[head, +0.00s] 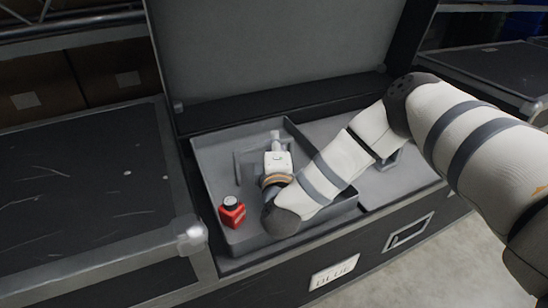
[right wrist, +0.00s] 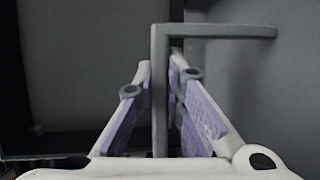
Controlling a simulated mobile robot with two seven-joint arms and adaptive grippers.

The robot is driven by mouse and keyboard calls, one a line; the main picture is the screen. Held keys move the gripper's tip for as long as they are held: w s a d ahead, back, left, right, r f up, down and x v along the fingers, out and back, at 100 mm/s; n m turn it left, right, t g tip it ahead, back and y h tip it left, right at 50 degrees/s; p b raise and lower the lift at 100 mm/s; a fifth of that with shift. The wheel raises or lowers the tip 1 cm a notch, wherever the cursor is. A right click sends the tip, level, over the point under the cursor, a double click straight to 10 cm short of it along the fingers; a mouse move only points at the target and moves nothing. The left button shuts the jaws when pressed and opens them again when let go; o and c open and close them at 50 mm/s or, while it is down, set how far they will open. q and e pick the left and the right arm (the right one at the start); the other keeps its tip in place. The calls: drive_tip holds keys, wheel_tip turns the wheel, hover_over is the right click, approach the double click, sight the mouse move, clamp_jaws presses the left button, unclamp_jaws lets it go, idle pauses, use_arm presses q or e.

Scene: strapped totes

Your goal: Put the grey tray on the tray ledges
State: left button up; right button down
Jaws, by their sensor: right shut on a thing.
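The grey tray (head: 211,170) is a shallow open box at the left inside the black case. Its near right side is partly hidden by my right arm. My right gripper (head: 275,137) is over the tray. In the right wrist view, the fingers of my right gripper (right wrist: 166,85) are shut on the tray's grey bar handle (right wrist: 160,60). The tray ledges cannot be made out, and I cannot tell if the tray touches them. My left gripper is not in view.
The case's open lid (head: 280,50) rises behind the tray. A flat grey panel (head: 410,175) with a handle lies to the tray's right. Closed black cases stand at left (head: 80,180) and far right (head: 500,70). Cardboard boxes (head: 115,75) sit behind.

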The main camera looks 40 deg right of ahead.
wheel_tip(320, 180, down, 3)
drive_tip(key=shift+b, duration=0.5)
drive_tip(key=shift+r, duration=0.1)
drive_tip(key=c, duration=1.7)
unclamp_jaws()
drive_tip(key=p+v, duration=0.3)
drive_tip(key=v, duration=0.4)
drive_tip(key=shift+s+a+r, duration=0.1)
drive_tip(key=shift+s, duration=0.15)
